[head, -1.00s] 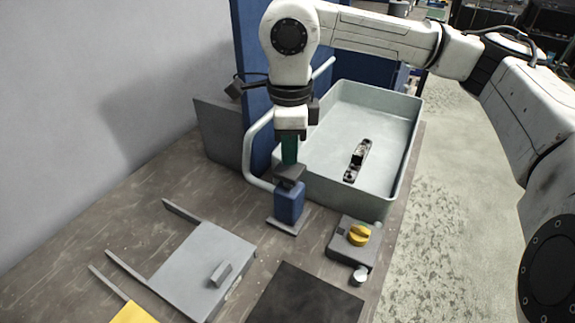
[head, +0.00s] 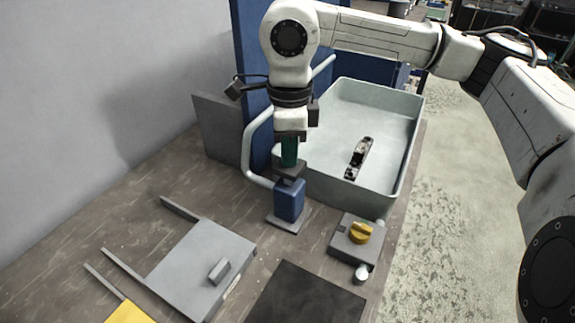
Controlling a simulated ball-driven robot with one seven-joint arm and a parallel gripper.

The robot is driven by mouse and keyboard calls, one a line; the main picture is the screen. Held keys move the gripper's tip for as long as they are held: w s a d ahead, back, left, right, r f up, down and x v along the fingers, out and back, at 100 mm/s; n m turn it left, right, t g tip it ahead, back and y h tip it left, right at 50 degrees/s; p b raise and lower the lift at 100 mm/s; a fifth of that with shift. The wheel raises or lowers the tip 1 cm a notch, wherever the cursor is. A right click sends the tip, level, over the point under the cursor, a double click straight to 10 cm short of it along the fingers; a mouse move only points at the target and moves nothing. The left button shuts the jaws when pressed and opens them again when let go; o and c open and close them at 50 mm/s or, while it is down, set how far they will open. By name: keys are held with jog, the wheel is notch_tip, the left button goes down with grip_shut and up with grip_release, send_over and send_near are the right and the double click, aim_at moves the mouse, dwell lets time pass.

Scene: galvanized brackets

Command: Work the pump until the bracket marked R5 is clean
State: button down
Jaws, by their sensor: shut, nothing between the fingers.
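The pump (head: 289,200) is a blue block on a grey base plate, with a dark grey cap on top. It stands on the bench in front of the basin. My gripper (head: 289,163) points straight down at the pump's cap, with its green fingers shut and nothing between them. The fingertips are at the cap; whether they touch it I cannot tell. A bracket (head: 358,158) lies in the pale basin (head: 395,187), dark and blotched with some lighter metal. Its marking is too small to read.
A grey box with a yellow knob (head: 360,233) stands right of the pump. A flat grey plate with a handle (head: 203,265) lies front left, near a yellow piece (head: 132,313). A dark mat (head: 305,297) lies in front. A pale bent pipe (head: 248,150) rises left of the pump.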

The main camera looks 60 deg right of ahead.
jog(key=shift+f+b, duration=1.3)
jog(key=shift+f, duration=0.15)
jog(key=shift+r, duration=0.1)
jog(key=shift+r+p, duration=0.85)
jog(key=shift+r, duration=1.25)
jog(key=shift+f, duration=0.1)
